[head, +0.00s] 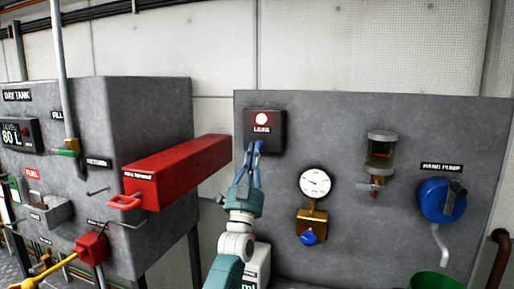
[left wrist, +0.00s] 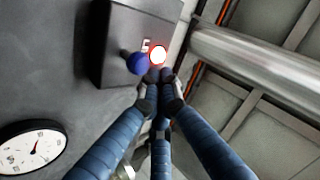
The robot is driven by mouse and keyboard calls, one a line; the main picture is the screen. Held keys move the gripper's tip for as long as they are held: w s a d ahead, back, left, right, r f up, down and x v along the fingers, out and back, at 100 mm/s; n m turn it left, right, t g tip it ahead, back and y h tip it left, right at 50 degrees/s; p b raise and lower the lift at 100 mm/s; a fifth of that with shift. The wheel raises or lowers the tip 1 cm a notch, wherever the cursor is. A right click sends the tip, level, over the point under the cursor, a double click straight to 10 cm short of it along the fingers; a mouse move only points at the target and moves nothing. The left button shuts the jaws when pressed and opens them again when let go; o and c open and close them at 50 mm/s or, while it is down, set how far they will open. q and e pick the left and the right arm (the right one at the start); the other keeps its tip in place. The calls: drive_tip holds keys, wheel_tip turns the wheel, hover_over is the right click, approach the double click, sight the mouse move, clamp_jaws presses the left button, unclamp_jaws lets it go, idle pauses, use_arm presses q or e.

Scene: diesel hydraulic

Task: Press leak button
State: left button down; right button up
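The dark leak box (head: 279,133) is mounted at the upper left of the grey panel, with a lit red lamp (head: 262,119) above a LEAK label. A blue button (head: 260,146) sits at the box's lower edge in the head view. In the left wrist view the blue button (left wrist: 139,63) is beside the glowing lamp (left wrist: 158,55) on the box (left wrist: 118,40). My left gripper (head: 251,158) has its blue fingers drawn together and empty, just below the button. Its fingertips (left wrist: 159,88) are very close to the button; contact cannot be told. My right gripper is not in view.
A red box (head: 180,165) juts out from the day tank (head: 150,110) left of my arm. A pressure gauge (head: 314,182), a glass filter bowl (head: 381,152) and a blue hand pump (head: 440,200) are on the panel to the right. A metal pipe (left wrist: 260,65) runs near the box.

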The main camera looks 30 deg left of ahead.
use_arm(q)
drive_tip(key=shift+w, duration=0.1)
idle(0.6)
drive_tip(key=shift+w+a, duration=0.1)
drive_tip(key=shift+w, duration=0.25)
drive_tip(key=shift+w+a+b, duration=0.1)
drive_tip(key=shift+w+b, duration=0.4)
drive_tip(key=shift+b, duration=0.2)
idle(0.5)
drive_tip(key=shift+s, duration=0.1)
idle(0.3)
drive_tip(key=shift+s+d+p, duration=0.25)
drive_tip(key=shift+s+p, duration=0.45)
drive_tip(key=shift+s, duration=0.15)
